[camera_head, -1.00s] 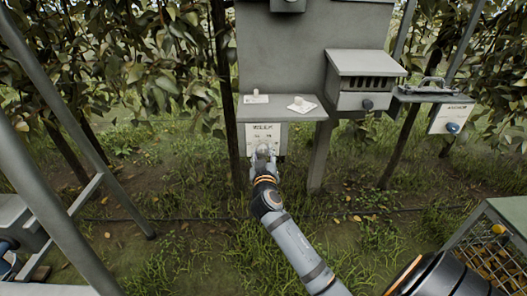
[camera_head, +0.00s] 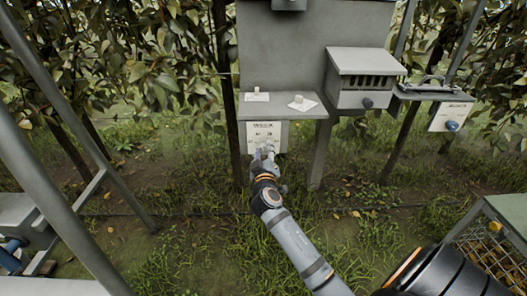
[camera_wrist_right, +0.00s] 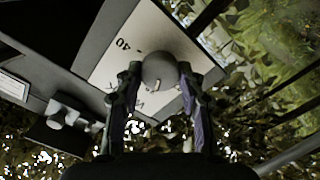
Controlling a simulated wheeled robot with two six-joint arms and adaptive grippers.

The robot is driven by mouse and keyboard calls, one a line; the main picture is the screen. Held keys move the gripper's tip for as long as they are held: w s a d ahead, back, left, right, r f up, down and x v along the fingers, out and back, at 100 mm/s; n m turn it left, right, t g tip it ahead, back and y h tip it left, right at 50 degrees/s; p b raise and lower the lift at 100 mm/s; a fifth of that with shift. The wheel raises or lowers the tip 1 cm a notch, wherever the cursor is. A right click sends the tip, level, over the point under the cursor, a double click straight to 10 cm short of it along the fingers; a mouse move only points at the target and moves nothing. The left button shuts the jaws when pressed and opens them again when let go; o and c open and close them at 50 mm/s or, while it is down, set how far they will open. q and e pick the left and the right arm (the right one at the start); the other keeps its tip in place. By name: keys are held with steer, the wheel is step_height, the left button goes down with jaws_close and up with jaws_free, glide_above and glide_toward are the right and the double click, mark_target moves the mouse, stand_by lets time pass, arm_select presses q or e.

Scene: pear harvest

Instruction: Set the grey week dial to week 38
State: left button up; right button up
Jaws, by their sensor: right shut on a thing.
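The grey week dial (camera_wrist_right: 160,68) is a round knob on a white plate (camera_wrist_right: 115,72) in the right wrist view. A short pale mark shows on the knob's near edge. The printed number 40 is readable on the plate; some lettering is partly covered by my fingers. My right gripper (camera_wrist_right: 160,88) is shut on the dial, one finger on each side. In the head view the plate (camera_head: 264,128) hangs below a grey shelf, and my right gripper (camera_head: 266,151) covers the dial there. I cannot read the week setting. My left gripper is not in view.
The grey shelf (camera_head: 225,106) above the plate carries two small pale knobs on cards. A slotted grey box (camera_head: 363,99) with a dark knob and a white panel with a blue knob (camera_head: 452,126) stand to the right. Ladder rails (camera_head: 62,190) cross the left; a wire-sided crate (camera_head: 476,231) stands lower right.

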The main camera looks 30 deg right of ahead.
steer(key=o, duration=1.2)
steer(key=shift+c, duration=0.2)
steer(key=shift+a, duration=0.1)
steer(key=v, duration=0.7)
steer(key=shift+s, duration=0.25)
